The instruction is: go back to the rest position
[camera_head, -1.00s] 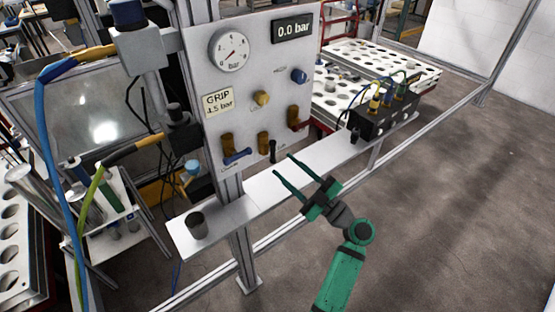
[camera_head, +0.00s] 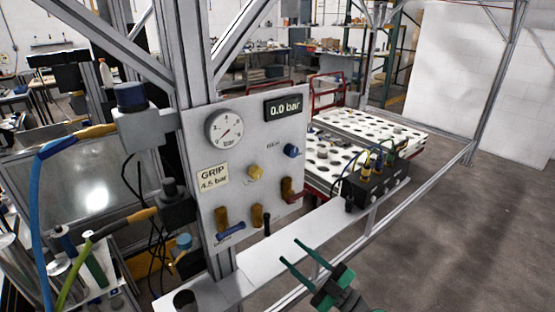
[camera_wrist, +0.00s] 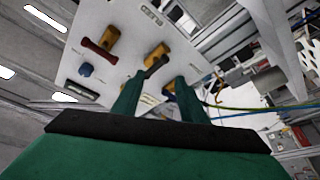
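My green gripper (camera_head: 305,267) is at the lower middle of the head view, in front of and below the control panel. Its two fingers are spread apart with nothing between them. In the wrist view the open fingers (camera_wrist: 158,100) point toward the panel (camera_wrist: 105,50), whose valves and handles show beyond the fingertips. Below these are brass valves, one with a blue handle (camera_head: 230,232) and one with a red handle (camera_head: 293,197).
A grey shelf (camera_head: 285,248) runs below the panel, with a dark cup (camera_head: 185,300) at its near end and a black valve block (camera_head: 376,183) with cables farther along. White trays with holes (camera_head: 345,125) stand behind. The floor at right (camera_head: 480,240) is clear.

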